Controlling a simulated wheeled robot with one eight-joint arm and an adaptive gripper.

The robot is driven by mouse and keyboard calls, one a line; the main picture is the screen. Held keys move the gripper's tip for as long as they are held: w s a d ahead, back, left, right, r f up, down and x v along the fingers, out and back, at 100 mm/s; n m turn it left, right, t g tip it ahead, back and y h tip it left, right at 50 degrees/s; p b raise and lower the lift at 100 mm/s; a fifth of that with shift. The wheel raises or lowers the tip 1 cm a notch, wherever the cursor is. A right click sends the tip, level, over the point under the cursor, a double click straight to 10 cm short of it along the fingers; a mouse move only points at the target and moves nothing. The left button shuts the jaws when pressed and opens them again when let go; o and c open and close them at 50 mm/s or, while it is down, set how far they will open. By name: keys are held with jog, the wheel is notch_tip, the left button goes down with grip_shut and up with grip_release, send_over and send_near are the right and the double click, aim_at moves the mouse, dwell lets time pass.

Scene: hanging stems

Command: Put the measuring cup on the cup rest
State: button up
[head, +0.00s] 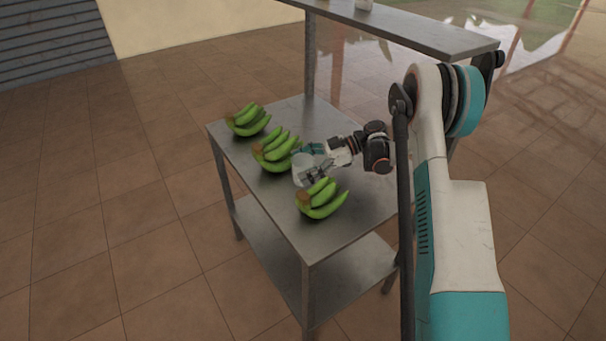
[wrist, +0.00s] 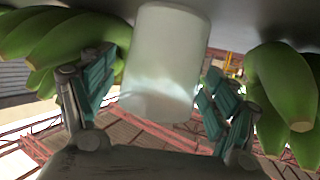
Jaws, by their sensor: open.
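A pale, whitish cup (head: 301,168), which looks like the measuring cup, stands on the metal table among green banana bunches. In the wrist view the cup (wrist: 163,62) fills the space between the two teal-padded fingers of my gripper (wrist: 158,84). The fingers are open, one on each side of it, with a visible gap on the right. In the head view my gripper (head: 312,164) reaches in from the right, low over the table, and partly covers the cup. I cannot pick out a cup rest in either view.
The metal table (head: 353,222) carries banana bunches at the back (head: 248,121), beside the cup (head: 276,152) and in front (head: 321,199). The tabletop's near right is clear.

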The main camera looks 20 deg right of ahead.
jog(key=c, duration=1.2)
jog(key=shift+o, duration=0.2)
jog(key=shift+r, duration=0.2)
